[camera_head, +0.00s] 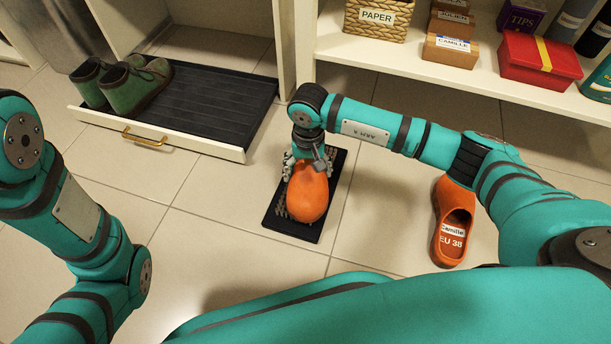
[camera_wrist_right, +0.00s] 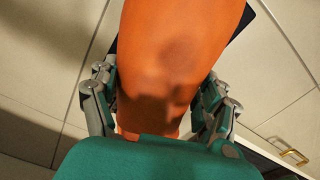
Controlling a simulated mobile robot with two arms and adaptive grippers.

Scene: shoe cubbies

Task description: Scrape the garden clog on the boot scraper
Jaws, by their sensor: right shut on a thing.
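An orange garden clog (camera_head: 309,194) is held by my right gripper (camera_head: 308,165) over the black boot scraper (camera_head: 292,229), which lies flat on the tiled floor. The clog hides the middle of the scraper; I cannot tell whether they touch. In the right wrist view the clog (camera_wrist_right: 175,60) fills the space between the fingers of my right gripper (camera_wrist_right: 155,105), which are shut on it. A second orange clog (camera_head: 454,222), labelled "Camille EU 38", stands on the floor to the right, under my right arm. My left arm shows at the left, but its gripper is out of view.
A pulled-out drawer tray (camera_head: 225,105) with a brass handle (camera_head: 144,139) holds green boots (camera_head: 137,87) at the upper left. A white shelf (camera_head: 400,55) at the back right carries a "PAPER" basket (camera_head: 378,18), small boxes and a red box (camera_head: 539,60). Floor left of the scraper is clear.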

